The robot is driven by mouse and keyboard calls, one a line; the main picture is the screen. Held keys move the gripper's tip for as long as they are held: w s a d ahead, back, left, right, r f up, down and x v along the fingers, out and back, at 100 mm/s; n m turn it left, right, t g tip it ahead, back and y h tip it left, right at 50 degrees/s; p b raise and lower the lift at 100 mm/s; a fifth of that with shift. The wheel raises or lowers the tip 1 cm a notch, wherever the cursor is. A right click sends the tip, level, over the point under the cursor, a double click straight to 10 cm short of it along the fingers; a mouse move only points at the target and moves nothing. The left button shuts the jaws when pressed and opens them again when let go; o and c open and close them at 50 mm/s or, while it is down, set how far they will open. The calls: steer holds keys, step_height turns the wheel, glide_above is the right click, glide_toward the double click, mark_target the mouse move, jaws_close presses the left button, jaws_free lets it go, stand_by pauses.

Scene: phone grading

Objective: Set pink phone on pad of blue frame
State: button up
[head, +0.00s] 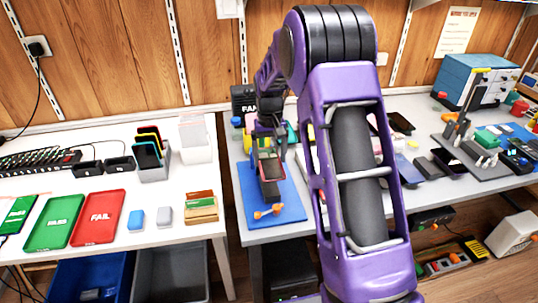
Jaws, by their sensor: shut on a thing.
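A blue frame (291,208) lies flat on the right-hand grey table near its left end, with an orange handle (268,211) at its front. My gripper (268,150) reaches down over the back part of this frame. It is shut on a small slab with a pinkish-red edge, which looks like the pink phone (270,172). The phone is over the frame's middle. I cannot tell whether it touches the pad, since the phone and my gripper hide the pad.
My arm covers the middle of the right table. On the left table are a green PASS tray (55,222), a red FAIL tray (98,218) and a rack of phones (152,160). Tools and a blue cabinet (466,82) stand at the right. A floor gap separates the tables.

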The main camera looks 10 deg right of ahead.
steer(key=shift+w, duration=0.2)
steer(key=b, duration=0.5)
glide_above(269, 184)
step_height(269, 184, down, 6)
steer(key=shift+d, duration=0.1)
steer(key=shift+f, duration=0.85)
steer(key=shift+f, duration=0.35)
stand_by(1.6)
steer(key=o, duration=1.2)
steer(key=shift+o, duration=0.2)
steer(key=shift+r+p, duration=0.55)
steer(key=shift+r, duration=0.1)
steer(key=shift+r+p, duration=2.4)
steer(key=shift+r, duration=1.05)
